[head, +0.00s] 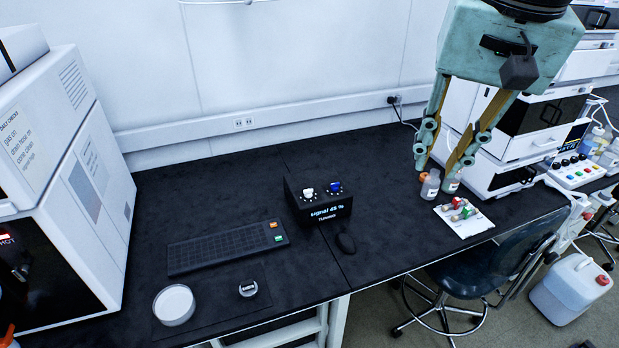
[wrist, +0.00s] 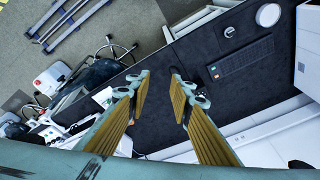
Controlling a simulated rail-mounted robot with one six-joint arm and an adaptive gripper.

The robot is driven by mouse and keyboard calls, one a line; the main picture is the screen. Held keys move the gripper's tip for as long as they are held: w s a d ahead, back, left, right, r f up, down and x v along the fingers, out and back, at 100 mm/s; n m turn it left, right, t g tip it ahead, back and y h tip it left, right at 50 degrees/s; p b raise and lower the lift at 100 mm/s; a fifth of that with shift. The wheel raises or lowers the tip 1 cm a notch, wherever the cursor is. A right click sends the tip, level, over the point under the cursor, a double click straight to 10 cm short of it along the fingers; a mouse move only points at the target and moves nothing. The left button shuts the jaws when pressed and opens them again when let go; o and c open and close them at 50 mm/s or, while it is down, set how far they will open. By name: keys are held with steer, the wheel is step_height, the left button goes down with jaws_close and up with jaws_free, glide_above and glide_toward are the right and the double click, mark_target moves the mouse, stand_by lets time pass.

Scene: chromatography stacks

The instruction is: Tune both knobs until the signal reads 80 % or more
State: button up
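The black tuning box (head: 322,218) stands on the dark bench in the head view. A white knob (head: 308,192) is on its top at left and a blue knob (head: 335,187) at right, each ringed by small marks. Its front display (head: 327,212) reads "signal" with a value in the forties; the last digit is hard to read. My gripper (head: 438,168) is well to the right of the box, raised above the bench, pointing down, open and empty. In the wrist view the gripper (wrist: 161,84) shows its fingers apart; I cannot make out the knobs there.
A keyboard (head: 226,247) lies left of the box and a mouse (head: 346,243) at its front right. A round white dish (head: 174,305) is at front left. Small bottles (head: 430,186) and a white tray (head: 464,222) stand below my gripper. The bench between box and bottles is clear.

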steer(key=w+a+m+p, duration=0.2)
steer(key=w+a, duration=0.2)
steer(key=w, duration=1)
steer(key=m+g+p, duration=0.3)
steer(key=m+p, duration=0.5)
steer(key=p, duration=0.1)
glide_above(308, 190)
step_height(308, 190, down, 31)
steer(key=shift+f, duration=0.2)
steer(key=shift+w+f, duration=0.1)
steer(key=shift+f, duration=0.05)
steer(key=shift+f+p, duration=0.5)
steer(key=shift+f, duration=6.2)
steer(key=shift+c, duration=0.7)
